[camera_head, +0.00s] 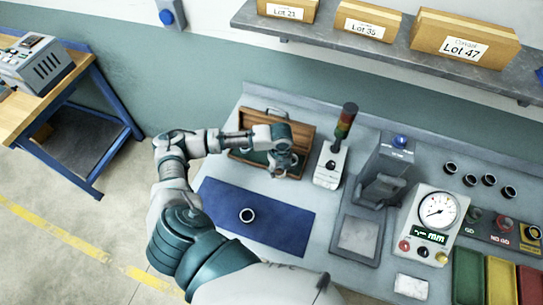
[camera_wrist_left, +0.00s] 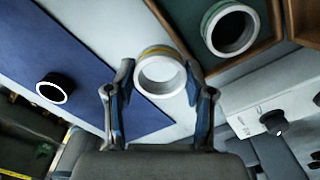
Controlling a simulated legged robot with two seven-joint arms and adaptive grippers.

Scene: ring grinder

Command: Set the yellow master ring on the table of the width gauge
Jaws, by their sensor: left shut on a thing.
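The yellow master ring (camera_wrist_left: 160,73), a pale metal ring with a yellow band, sits between the fingers of my left gripper (camera_wrist_left: 160,92) in the wrist view. My left gripper (camera_head: 281,168) is shut on it, over the front right part of the open wooden case (camera_head: 308,142). In the head view the ring is too small to make out clearly. The width gauge (camera_head: 385,175) stands to the right, a grey stand with a blue knob; a flat pale plate (camera_head: 360,235) lies in front of it. My right gripper is not in view.
A green-banded ring (camera_wrist_left: 229,29) sits in the case. A dark ring (camera_head: 247,215) lies on the blue mat (camera_head: 285,228). A signal tower (camera_head: 335,155) stands between case and gauge. A dial unit (camera_head: 430,222), several dark rings and coloured bins (camera_head: 500,280) are further right.

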